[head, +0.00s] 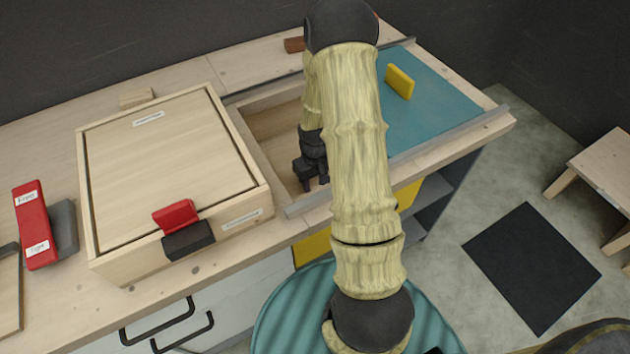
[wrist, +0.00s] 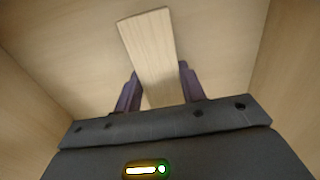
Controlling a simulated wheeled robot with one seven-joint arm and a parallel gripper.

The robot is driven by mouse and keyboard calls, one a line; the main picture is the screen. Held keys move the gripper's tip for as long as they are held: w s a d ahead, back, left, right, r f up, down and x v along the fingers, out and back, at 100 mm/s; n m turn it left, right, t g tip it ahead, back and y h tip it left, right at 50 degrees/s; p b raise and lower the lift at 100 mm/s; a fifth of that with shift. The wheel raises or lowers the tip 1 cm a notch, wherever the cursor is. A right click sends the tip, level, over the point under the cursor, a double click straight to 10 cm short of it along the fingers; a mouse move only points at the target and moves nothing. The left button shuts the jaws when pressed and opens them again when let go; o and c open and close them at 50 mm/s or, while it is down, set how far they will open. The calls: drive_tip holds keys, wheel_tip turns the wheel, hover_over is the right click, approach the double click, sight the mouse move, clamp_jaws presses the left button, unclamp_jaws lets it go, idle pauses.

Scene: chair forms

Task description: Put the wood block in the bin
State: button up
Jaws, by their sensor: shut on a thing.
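The wood block (wrist: 150,50) is a pale, flat, elongated piece in the wrist view, between the two fingers of my gripper (wrist: 158,88). My gripper is shut on it. In the head view my gripper (head: 311,180) points down into an open wooden recess (head: 275,125) in the counter; the block cannot be made out there. Wooden walls stand on both sides of the block in the wrist view. I cannot tell whether the block touches the floor below it. No thing is clearly marked as a bin; the recess is the only open container seen.
A lidded wooden box (head: 165,170) with a red-and-black latch (head: 180,225) stands left of the recess. A teal sliding panel (head: 430,110) with a yellow block handle (head: 399,82) lies right. A red switch (head: 35,225) sits far left. A small pale block (head: 136,97) lies behind the box.

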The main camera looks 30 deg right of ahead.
sight(315, 182)
drive_tip(key=o, duration=1.1)
wheel_tip(315, 182, up, 12)
drive_tip(key=shift+r+p, duration=0.1)
drive_tip(key=shift+p, duration=1)
